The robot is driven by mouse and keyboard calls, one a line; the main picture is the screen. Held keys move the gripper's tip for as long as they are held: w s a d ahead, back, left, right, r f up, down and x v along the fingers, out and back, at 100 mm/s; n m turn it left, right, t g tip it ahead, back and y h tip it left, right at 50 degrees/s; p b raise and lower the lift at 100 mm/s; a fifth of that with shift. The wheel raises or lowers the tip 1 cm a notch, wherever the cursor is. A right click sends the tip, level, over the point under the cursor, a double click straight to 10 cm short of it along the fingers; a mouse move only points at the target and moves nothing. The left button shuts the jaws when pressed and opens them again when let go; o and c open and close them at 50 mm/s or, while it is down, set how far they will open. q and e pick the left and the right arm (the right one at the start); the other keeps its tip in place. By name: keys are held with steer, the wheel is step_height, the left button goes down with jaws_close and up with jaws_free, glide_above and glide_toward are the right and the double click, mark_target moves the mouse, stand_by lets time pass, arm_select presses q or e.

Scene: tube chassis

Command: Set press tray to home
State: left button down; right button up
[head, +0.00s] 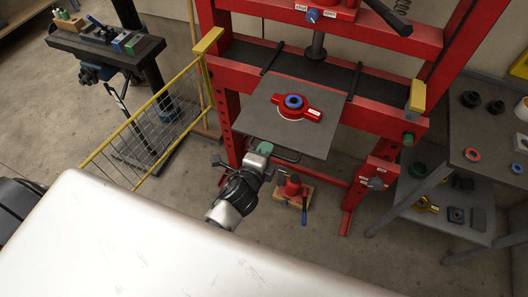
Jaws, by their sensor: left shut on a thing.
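The press tray (311,138) is a flat grey plate that sticks out from the front of the red press (375,113). A red fixture (313,114) with a blue ring (293,101) sits on it, under the press ram (317,47). A dark bar handle (287,156) runs along the tray's front edge. My left gripper (263,150) is at the left part of this handle and is shut on it. The fingers partly hide the grip. My right gripper is not in view.
A yellow mesh guard (150,125) stands open at the left of the press. A red jack (293,186) is on the floor below the tray. A grey shelf with parts (445,208) stands at the right. A workbench (100,48) is at the back left.

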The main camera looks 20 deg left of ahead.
mark_target(278, 124)
arm_select(q)
steer(key=x, duration=0.3)
steer(key=r+x, duration=0.1)
steer(key=x, duration=0.2)
steer(key=r+b+x, duration=0.1)
steer(key=x, duration=0.2)
steer(key=shift+w, duration=0.35)
steer(key=b+x, duration=0.1)
steer(key=x, duration=0.2)
steer(key=r+b+x, duration=0.1)
steer(key=x, duration=0.3)
steer(key=r+b+x, duration=0.1)
steer(key=b+x, duration=0.1)
steer(key=x, duration=0.2)
steer(key=shift+w, duration=0.6)
steer(key=shift+r, duration=0.25)
steer(key=c, duration=1.4)
jaws_free()
steer(key=shift+w, duration=0.1)
steer(key=shift+o, duration=0.9)
steer(key=shift+w, duration=0.1)
